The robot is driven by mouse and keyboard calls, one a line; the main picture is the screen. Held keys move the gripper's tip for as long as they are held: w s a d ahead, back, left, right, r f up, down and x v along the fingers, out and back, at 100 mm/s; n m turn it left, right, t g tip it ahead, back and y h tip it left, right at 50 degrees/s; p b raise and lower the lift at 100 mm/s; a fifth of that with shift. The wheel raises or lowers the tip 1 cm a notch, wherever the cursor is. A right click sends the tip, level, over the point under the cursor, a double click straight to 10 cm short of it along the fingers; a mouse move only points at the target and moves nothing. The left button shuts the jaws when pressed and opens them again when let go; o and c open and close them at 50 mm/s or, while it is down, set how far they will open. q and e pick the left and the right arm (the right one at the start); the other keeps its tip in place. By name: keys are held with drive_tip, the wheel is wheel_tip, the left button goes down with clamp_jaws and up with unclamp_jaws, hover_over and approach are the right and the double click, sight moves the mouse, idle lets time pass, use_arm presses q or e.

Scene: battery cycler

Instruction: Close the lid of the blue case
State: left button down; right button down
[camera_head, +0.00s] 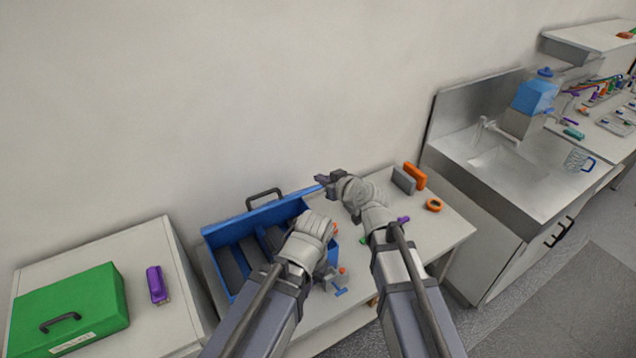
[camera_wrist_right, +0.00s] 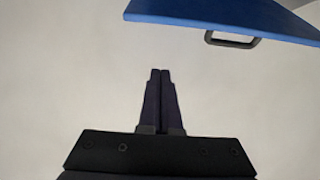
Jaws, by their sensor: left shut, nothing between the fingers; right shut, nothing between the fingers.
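The blue case (camera_head: 213,262) stands open on the table, its compartments partly hidden by my left arm. Its raised lid (camera_head: 232,222) is at the back, with a dark handle (camera_head: 264,196) on top. In the right wrist view the lid (camera_wrist_right: 215,15) and its handle (camera_wrist_right: 232,41) are at the top. My right gripper (camera_head: 321,180) is shut and empty by the lid's right end; in its wrist view the fingertips (camera_wrist_right: 160,72) show a gap below the lid. My left gripper (camera_head: 316,228) is over the case's right side; its fingertips are hidden.
A green case (camera_head: 90,300) and a purple object (camera_head: 156,284) are on the left cabinet. Right of my right arm are a grey block (camera_head: 403,180), an orange block (camera_head: 415,175) and an orange ring (camera_head: 434,205). A sink (camera_head: 505,160) is further right. The wall is close behind.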

sight(311, 189)
drive_tip(key=b+x, duration=0.4)
drive_tip(key=x, duration=0.6)
drive_tip(key=shift+w+a+f, duration=0.1)
drive_tip(key=shift+w+f, duration=0.1)
drive_tip(key=shift+f, duration=0.05)
drive_tip(key=s+f+b, duration=0.1)
drive_tip(key=s+d+f+b, duration=0.1)
drive_tip(key=shift+s+d, duration=0.25)
drive_tip(key=shift+s, duration=0.05)
drive_tip(key=shift+s+d+f+b, duration=0.1)
drive_tip(key=shift+s+d+b, duration=0.15)
drive_tip(key=shift+b, duration=0.1)
